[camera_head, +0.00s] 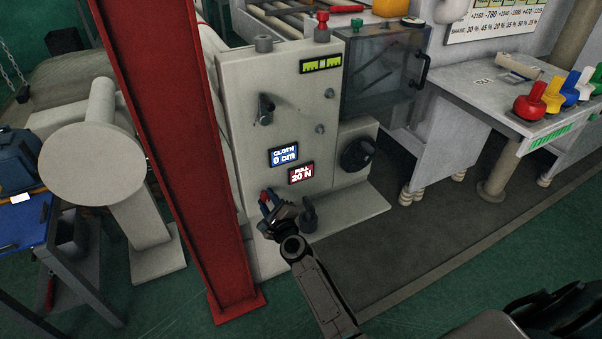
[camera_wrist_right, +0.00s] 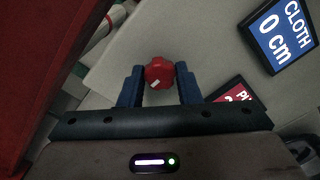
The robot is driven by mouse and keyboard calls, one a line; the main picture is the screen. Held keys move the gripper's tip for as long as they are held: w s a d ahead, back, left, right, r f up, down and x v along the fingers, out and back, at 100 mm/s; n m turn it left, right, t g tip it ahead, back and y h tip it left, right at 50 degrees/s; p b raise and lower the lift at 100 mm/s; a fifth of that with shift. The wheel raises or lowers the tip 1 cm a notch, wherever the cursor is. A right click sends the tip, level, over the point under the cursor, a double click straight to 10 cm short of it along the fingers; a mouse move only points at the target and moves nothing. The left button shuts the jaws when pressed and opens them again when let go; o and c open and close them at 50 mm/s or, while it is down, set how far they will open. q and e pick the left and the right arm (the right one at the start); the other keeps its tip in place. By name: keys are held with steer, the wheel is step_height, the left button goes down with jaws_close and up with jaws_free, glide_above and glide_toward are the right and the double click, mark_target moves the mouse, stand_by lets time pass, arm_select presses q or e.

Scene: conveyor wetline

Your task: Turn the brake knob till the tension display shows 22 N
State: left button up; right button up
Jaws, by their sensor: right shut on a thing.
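The grey machine cabinet (camera_head: 232,113) carries a red tension display (camera_head: 301,173) that reads "PULL 20 N". The red display is partly in view in the right wrist view (camera_wrist_right: 232,96), cut off by my gripper. My right gripper (camera_head: 268,201) is at the cabinet's lower front, left of and below that display. In the right wrist view, its two blue fingers (camera_wrist_right: 159,85) are closed on the sides of a red knob (camera_wrist_right: 158,70) with a pale mark on its face. In the head view the knob is mostly hidden by the gripper. My left gripper is not in view.
A blue display (camera_head: 284,156) reads "CLOTH 0 cm". A red steel post (camera_head: 178,150) stands close on the left.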

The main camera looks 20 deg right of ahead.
steer(key=shift+m, duration=0.4)
steer(key=m, duration=0.3)
steer(key=shift+m, duration=0.3)
stand_by(0.3)
steer(key=o, duration=0.7)
steer(key=shift+c, duration=0.2)
steer(key=shift+s, duration=0.1)
